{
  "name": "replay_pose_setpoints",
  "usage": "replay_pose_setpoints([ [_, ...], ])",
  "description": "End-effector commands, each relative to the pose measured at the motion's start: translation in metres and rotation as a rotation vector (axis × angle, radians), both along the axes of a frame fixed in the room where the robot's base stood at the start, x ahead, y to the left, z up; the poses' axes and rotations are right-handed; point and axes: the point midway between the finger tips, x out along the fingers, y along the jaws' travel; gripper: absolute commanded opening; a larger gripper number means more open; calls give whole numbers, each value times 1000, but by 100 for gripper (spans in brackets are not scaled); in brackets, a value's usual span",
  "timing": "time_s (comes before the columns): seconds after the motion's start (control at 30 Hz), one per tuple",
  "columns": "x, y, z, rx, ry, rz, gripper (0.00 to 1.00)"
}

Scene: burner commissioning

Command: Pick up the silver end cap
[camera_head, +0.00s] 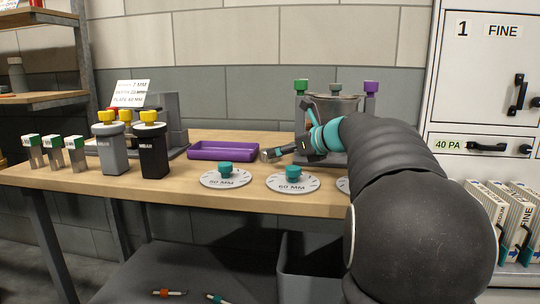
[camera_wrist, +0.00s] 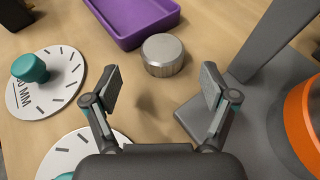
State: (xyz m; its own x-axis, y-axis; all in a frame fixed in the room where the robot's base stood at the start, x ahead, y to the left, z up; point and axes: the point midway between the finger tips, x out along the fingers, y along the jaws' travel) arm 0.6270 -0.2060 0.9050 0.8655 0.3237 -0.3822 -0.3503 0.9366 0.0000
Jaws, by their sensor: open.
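The silver end cap (camera_wrist: 163,55) is a short round metal cylinder with a ridged side. It stands on the wooden table beside the purple tray's corner in the wrist view. My gripper (camera_wrist: 160,88) is open and empty, its two fingers spread wide apart. The cap lies beyond the fingertips, roughly centred between them, and is not touched. In the head view my gripper (camera_head: 284,151) is low over the table by the tray's right end; I cannot clearly tell the cap from the fingers there.
The purple tray (camera_head: 237,151) is left of the gripper. Dial discs with teal knobs (camera_head: 225,179) (camera_head: 293,182) lie near the front edge. A grey stand with an orange ring (camera_wrist: 302,112) is close on the right in the wrist view. Canisters (camera_head: 152,150) stand at left.

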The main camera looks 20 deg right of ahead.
Motion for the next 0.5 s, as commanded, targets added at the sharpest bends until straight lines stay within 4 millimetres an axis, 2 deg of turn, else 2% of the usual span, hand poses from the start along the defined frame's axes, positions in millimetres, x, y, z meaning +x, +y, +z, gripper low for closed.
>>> replay_pose_setpoints([
  [0.33,36,10,-20,0,2,2,84],
  [0.5,43,12,-22,0,0,-1,84],
])
